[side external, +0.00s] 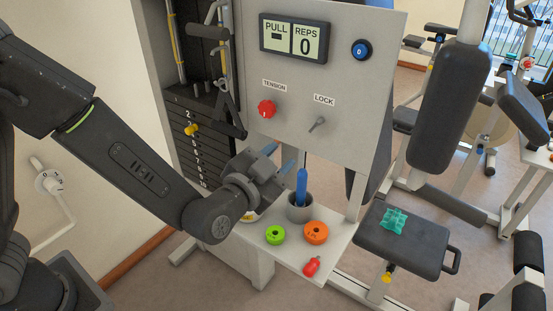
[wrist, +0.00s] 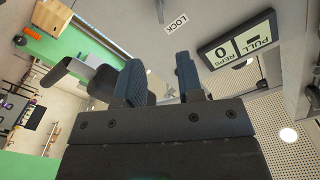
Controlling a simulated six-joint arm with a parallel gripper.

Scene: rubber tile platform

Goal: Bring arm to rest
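My gripper (side external: 279,157) is in front of the grey machine panel (side external: 350,70), above the small light shelf. In the wrist view my gripper (wrist: 158,75) shows two blue fingers spread apart with nothing between them, so it is open and empty. The arm reaches in from the left, bent and extended toward the shelf. A blue-handled object (side external: 302,187) stands upright in a grey cup (side external: 299,208) just right of and below the fingers, apart from them as far as I can see.
The shelf (side external: 285,256) holds a green ring (side external: 275,235), an orange ring (side external: 316,232) and a red weight-shaped piece (side external: 312,266). The panel has a red tension knob (side external: 267,108) and a lock lever (side external: 317,123). A teal piece (side external: 394,221) lies on the dark seat (side external: 425,246) at right.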

